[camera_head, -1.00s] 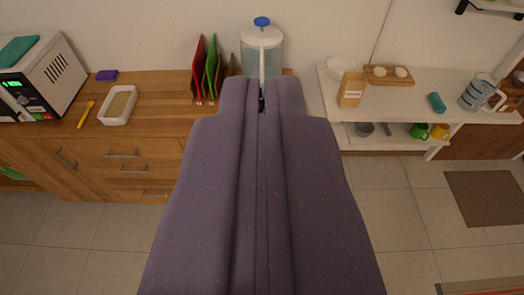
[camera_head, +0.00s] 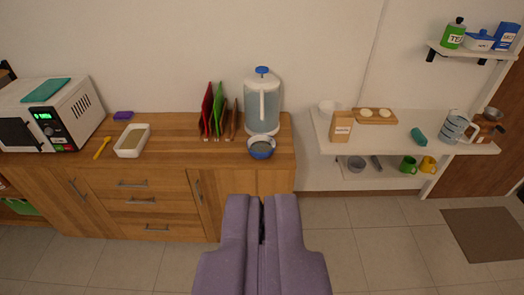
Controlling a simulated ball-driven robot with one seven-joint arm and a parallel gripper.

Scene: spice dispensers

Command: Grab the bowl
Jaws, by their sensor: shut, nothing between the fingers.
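A small blue bowl (camera_head: 261,153) with a greyish inside stands on the wooden counter (camera_head: 180,160) near its front right edge. It is just in front of a clear water dispenser (camera_head: 262,105) with a blue knob. My gripper (camera_head: 261,203), purple with a dark slit along its middle, reaches up from the bottom centre. It is shut and empty. Its tip appears below the bowl in the picture and apart from it. Nothing hides the bowl.
Red and green boards (camera_head: 211,112) stand left of the dispenser. A white dish (camera_head: 132,141), yellow utensil (camera_head: 102,147) and microwave (camera_head: 50,115) are further left.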

